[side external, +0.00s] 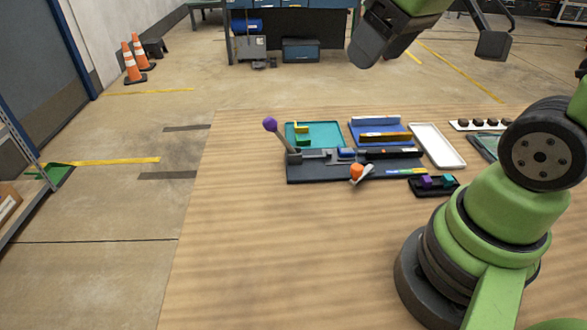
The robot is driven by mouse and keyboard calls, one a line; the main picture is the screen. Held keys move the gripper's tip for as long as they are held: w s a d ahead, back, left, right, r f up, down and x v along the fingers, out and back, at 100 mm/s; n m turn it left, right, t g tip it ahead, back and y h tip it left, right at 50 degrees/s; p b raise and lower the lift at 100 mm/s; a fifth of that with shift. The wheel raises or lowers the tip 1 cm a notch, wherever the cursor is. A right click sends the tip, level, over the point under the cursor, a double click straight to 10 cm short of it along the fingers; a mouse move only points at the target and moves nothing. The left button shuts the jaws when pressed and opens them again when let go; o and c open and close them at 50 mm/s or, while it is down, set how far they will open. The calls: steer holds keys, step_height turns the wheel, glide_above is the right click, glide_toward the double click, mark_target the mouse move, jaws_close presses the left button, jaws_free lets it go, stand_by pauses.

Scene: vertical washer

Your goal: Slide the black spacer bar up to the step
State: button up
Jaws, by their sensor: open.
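A long black bar (392,154), which looks like the spacer bar, lies along the back right of a dark fixture plate (310,173). A small blue block (346,154) sits just left of it. A grey clamp-like part (313,155) is at the plate's left, with a lever ending in a purple knob (269,124). An orange knob (357,172) stands at the plate's front. I cannot tell which edge is the step at this size. My gripper (493,45) is only partly in view at the top, open and empty, high above and apart from the bar.
Behind the plate are a teal tray (332,130) with yellow and green pieces and a blue tray with an orange bar (385,137). A white tray (437,145) and a black holder (434,187) are at the right. The wooden table's front (280,260) is clear.

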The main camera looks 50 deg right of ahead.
steer(key=s+a+r+m+t+y, duration=0.1)
steer(key=s+a+m, duration=0.1)
steer(key=s+a, duration=0.2)
steer(key=shift+s+r+m+t, duration=0.3)
steer(key=shift+s+r, duration=0.1)
steer(key=shift+s, duration=0.2)
steer(key=shift+s+a+m+y, duration=0.3)
steer(key=shift+s, duration=0.15)
steer(key=c, duration=0.4)
steer(key=shift+o, duration=0.2)
steer(key=n+g+h, duration=0.2)
steer(key=n+g, duration=0.5)
steer(key=n, duration=0.6)
glide_above(381, 151)
step_height(381, 151, down, 20)
step_height(381, 151, down, 10)
steer(key=shift+a+r, duration=0.1)
steer(key=shift+r, duration=0.05)
steer(key=shift+c, duration=0.2)
